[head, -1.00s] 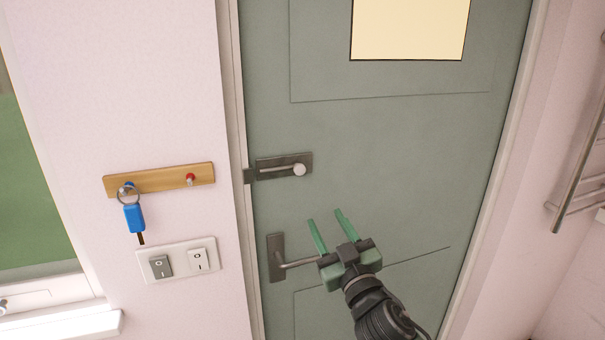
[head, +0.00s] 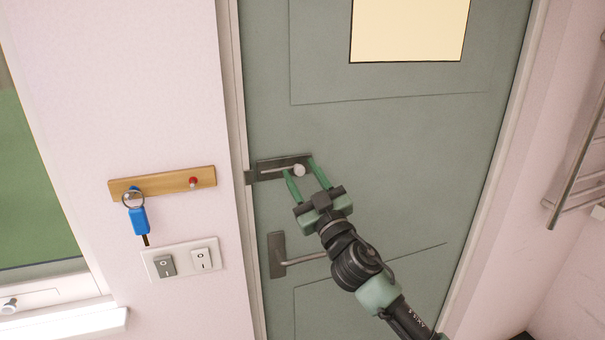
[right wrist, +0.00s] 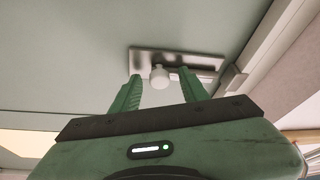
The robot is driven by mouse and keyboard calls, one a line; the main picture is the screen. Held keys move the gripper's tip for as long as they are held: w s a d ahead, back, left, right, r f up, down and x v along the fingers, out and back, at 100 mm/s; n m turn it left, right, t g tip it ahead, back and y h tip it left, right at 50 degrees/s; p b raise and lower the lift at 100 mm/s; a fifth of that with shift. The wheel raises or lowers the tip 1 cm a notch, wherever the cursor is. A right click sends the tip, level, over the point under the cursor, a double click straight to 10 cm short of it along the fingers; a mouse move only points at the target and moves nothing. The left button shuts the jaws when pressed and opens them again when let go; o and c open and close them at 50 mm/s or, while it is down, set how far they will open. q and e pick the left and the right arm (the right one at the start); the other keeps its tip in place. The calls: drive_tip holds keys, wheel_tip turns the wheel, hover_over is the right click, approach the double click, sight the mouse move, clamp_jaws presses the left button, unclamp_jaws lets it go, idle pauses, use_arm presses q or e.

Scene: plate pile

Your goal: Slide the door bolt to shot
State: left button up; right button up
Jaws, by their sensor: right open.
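The door bolt (head: 270,172) is a dark metal plate with a bar and a pale round knob (head: 299,170), on the grey-green door near its left edge. The knob is at the right part of the plate. My right gripper (head: 301,166) is open, its two green fingers on either side of the knob in the head view. In the right wrist view the knob (right wrist: 159,76) shows between the fingertips, nearer the left finger; the bolt plate (right wrist: 200,62) lies beyond. I cannot tell if a finger touches the knob. My left gripper is not in view.
A door handle (head: 300,260) sits below the bolt, close to my right arm. Left of the door frame are a wooden key rack (head: 165,184) with a blue key (head: 139,220) and two light switches (head: 183,260). A towel rail (head: 575,165) is at the far right.

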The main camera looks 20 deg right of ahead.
drive_tip(key=shift+c, duration=0.2)
clamp_jaws()
idle(1.1)
